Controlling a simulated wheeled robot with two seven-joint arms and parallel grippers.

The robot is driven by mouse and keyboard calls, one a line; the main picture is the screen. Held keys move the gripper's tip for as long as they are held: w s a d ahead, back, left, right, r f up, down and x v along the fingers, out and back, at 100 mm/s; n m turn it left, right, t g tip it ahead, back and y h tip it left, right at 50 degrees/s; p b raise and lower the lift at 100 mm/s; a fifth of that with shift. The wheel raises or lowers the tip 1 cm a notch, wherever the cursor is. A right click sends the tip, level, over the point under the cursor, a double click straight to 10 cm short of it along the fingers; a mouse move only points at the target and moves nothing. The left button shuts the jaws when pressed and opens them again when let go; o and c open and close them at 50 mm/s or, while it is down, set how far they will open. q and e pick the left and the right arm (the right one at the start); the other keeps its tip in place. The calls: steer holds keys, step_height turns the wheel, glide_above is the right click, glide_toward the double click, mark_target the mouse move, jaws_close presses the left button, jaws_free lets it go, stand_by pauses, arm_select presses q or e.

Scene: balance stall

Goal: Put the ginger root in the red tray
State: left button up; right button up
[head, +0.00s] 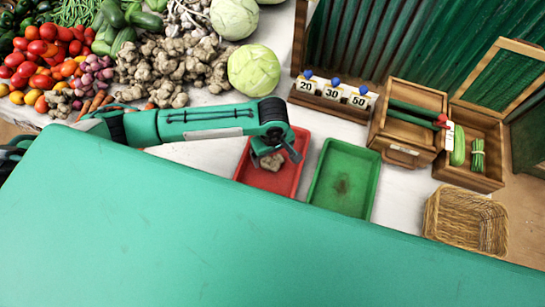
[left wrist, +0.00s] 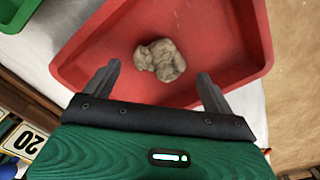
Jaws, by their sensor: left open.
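The ginger root (left wrist: 160,60) is a knobbly tan-grey piece lying on the floor of the red tray in the left wrist view. It also shows in the head view (head: 272,161), partly hidden by my gripper. The red tray (head: 290,178) stands on the white table, left of the green tray; its floor and walls fill much of the left wrist view (left wrist: 240,50). My left gripper (head: 279,155) is over the red tray. In the left wrist view its two fingers (left wrist: 158,85) are spread apart with nothing between them, and the root lies beyond the tips. My right gripper is not seen.
A green tray (head: 343,178) stands just right of the red one. A pile of ginger (head: 165,65), cabbages (head: 254,70) and other vegetables lies at the back left. Price cards (head: 333,93), a wooden box (head: 408,120) and a wicker basket (head: 467,220) are to the right.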

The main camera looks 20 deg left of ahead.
mark_target(273, 160)
arm_select(q)
step_height(273, 160, up, 9)
stand_by(0.3)
steer(key=shift+f, duration=0.15)
stand_by(0.3)
